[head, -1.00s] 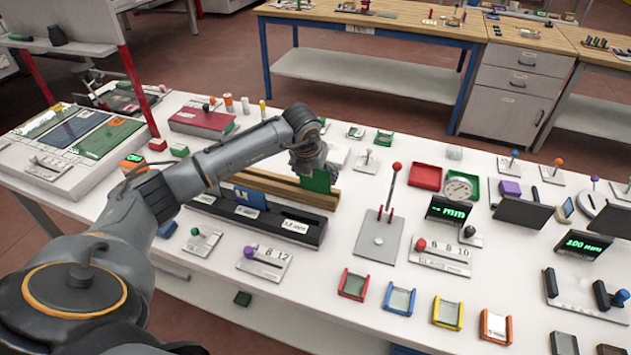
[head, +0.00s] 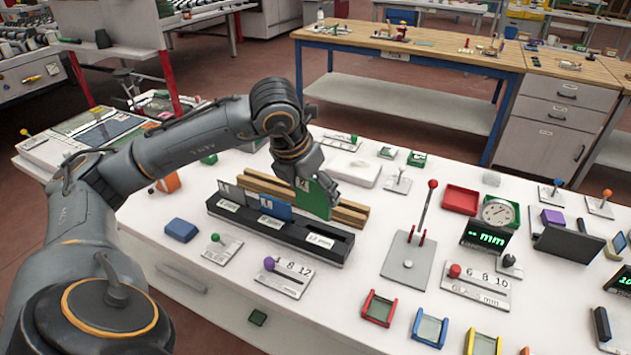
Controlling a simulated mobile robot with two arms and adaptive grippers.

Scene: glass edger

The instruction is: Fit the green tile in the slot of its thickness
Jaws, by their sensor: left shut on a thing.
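The green tile (head: 321,198) is upright and slightly tilted in my left gripper (head: 305,181), which is shut on it. It is over the right part of the black slotted block (head: 285,239); I cannot tell whether its lower edge touches the block. A grey tile (head: 230,194) stands in the block's left slot and a blue tile (head: 275,208) in its middle slot. The right slot looks empty, with a white label (head: 320,241) on the front, too small to read surely. My right gripper is not in view.
A wooden rail (head: 350,212) stands right behind the block. In front lie plates with a green knob (head: 222,249) and a purple knob (head: 287,276). A lever stand (head: 408,260) is at right. A white box (head: 350,169) sits behind.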

